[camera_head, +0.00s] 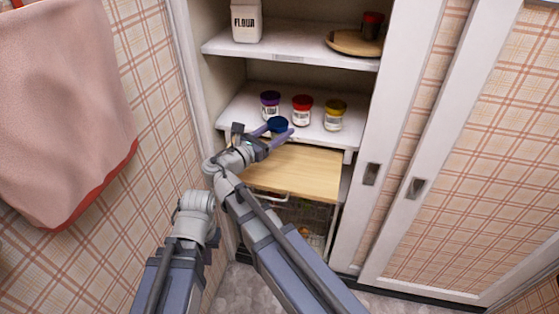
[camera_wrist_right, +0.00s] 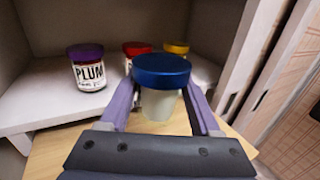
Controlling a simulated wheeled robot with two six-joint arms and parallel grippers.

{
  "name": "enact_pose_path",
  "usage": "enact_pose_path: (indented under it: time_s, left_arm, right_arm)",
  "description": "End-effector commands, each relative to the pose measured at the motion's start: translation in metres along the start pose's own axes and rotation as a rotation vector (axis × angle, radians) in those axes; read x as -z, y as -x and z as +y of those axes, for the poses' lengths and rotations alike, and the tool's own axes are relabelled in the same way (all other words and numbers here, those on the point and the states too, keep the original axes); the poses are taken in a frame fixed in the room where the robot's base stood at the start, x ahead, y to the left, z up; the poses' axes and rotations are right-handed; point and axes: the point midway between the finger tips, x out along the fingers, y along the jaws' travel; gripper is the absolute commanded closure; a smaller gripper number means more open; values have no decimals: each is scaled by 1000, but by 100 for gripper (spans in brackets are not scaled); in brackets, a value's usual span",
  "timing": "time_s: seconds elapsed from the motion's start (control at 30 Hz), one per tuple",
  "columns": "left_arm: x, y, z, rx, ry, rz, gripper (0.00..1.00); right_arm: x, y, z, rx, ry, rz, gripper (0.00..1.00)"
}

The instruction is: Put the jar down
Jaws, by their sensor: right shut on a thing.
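The jar with a blue lid (camera_head: 278,124) is held upright between the purple fingers of my right gripper (camera_head: 275,134). In the right wrist view, the jar (camera_wrist_right: 160,105) has a pale body, and the gripper (camera_wrist_right: 158,97) is shut on it from both sides. The jar is at the front of the middle shelf (camera_head: 240,112). I cannot tell whether its base touches the shelf. Behind it stand a purple-lid jar (camera_head: 270,104) labelled PLUM, a red-lid jar (camera_head: 302,110) and a yellow-lid jar (camera_head: 334,115). An arm link of mine shows at lower left, without visible fingers.
A wooden board (camera_head: 300,168) lies below the shelf, above a wire basket (camera_head: 305,215). The upper shelf holds a flour container (camera_head: 246,20) and a wooden plate (camera_head: 352,43). Cupboard walls close in the left side; white sliding doors (camera_head: 400,150) stand at right.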

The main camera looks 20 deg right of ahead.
Motion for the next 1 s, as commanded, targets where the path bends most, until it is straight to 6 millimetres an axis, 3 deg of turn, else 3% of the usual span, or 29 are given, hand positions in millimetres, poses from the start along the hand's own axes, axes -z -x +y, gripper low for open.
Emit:
enact_pose_path:
  time_s: [0.33,0.67,1.0]
  left_arm:
    - [3,-55,5,0,0,0,100]
    - [4,-62,6,0,0,0,100]
    - [6,-97,9,0,0,0,100]
  right_arm:
    - [55,0,0,0,0,-1,100]
    - [62,0,0,0,0,-1,100]
    - [98,0,0,0,0,-1,100]
